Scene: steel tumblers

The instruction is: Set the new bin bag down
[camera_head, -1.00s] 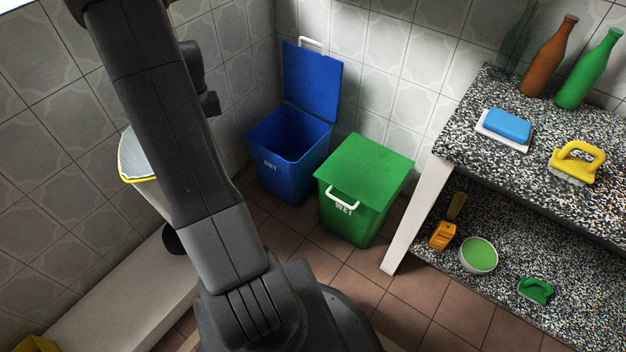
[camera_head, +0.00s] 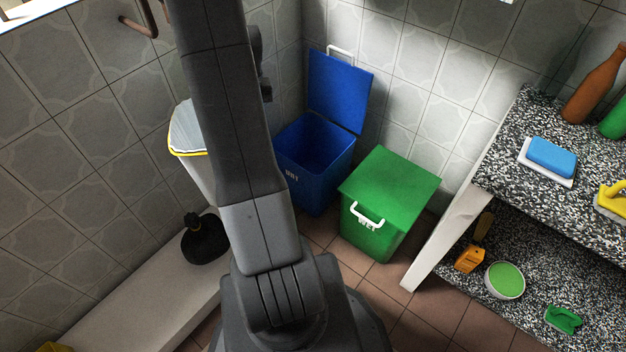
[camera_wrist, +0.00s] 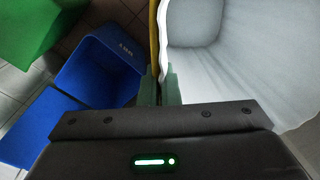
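The new bin bag (camera_head: 190,170) is pale grey-white with a yellow rim and hangs mouth up at the left of the head view, partly behind my arm. In the wrist view the bag (camera_wrist: 225,70) fills the upper right, and its yellow edge runs up between the fingers. My gripper (camera_wrist: 159,88) is shut on the bag's rim. In the head view my arm hides the gripper. The blue bin (camera_head: 313,180) stands open with its lid tipped back against the wall, just right of my arm. It also shows in the wrist view (camera_wrist: 95,70), left of the fingers.
A green lidded bin (camera_head: 385,205) stands right of the blue bin. A black tied bag (camera_head: 205,240) sits on the pale ledge (camera_head: 140,300) at the left. A speckled shelf unit (camera_head: 500,175) with bottles and cleaning things stands at the right. Some tiled floor (camera_head: 400,315) is clear.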

